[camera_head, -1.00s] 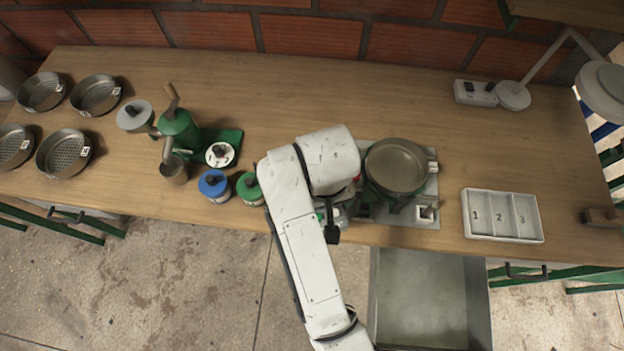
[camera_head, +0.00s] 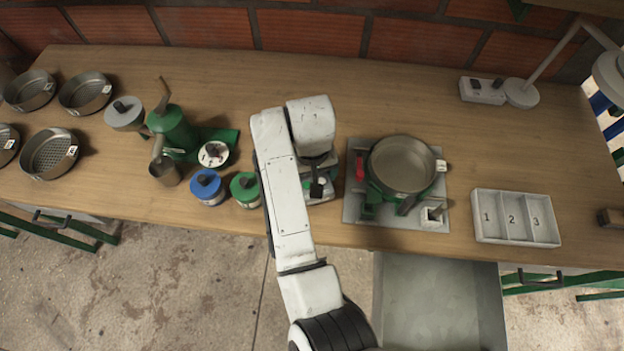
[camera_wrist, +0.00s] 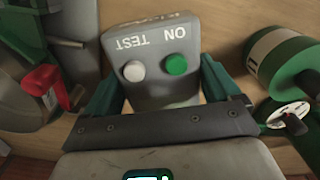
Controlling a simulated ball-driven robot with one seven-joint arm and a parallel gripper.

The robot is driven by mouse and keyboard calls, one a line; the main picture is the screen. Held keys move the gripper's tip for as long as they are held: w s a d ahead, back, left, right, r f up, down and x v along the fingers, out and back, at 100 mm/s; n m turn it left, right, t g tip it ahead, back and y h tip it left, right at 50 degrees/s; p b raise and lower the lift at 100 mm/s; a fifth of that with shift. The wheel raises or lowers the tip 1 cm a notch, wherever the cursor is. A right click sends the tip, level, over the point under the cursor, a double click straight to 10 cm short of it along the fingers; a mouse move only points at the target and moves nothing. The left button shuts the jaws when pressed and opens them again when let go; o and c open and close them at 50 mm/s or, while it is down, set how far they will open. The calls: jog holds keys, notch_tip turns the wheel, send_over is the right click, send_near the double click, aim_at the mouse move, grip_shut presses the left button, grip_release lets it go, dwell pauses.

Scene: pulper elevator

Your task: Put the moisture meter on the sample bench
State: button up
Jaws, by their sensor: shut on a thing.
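The moisture meter (camera_wrist: 150,60) is grey, with a white and a green button and the words ON and TEST, in the wrist view. My gripper (camera_wrist: 160,92) is shut on it, with one green finger on each side. In the head view a small part of the meter (camera_head: 322,191) shows beside my white arm, between the green canister and the pan stand. My arm hides most of it and the fingers. The sample bench (camera_head: 290,85) is the long wooden top; I cannot tell whether the meter touches it or hangs just above.
A grey stand (camera_head: 352,208) with a metal pan (camera_head: 403,165) and red part is close on the right. Green (camera_head: 246,188) and blue (camera_head: 207,187) canisters are close on the left. A white divided tray (camera_head: 515,217) lies further right. The back middle of the bench is clear.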

jog(key=shift+f, duration=1.35)
jog(key=shift+f, duration=0.15)
jog(key=o, duration=1)
jog(key=shift+c, duration=0.2)
notch_tip(320, 180, up, 12)
jog(key=shift+r+b, duration=0.15)
jog(key=shift+b, duration=0.25)
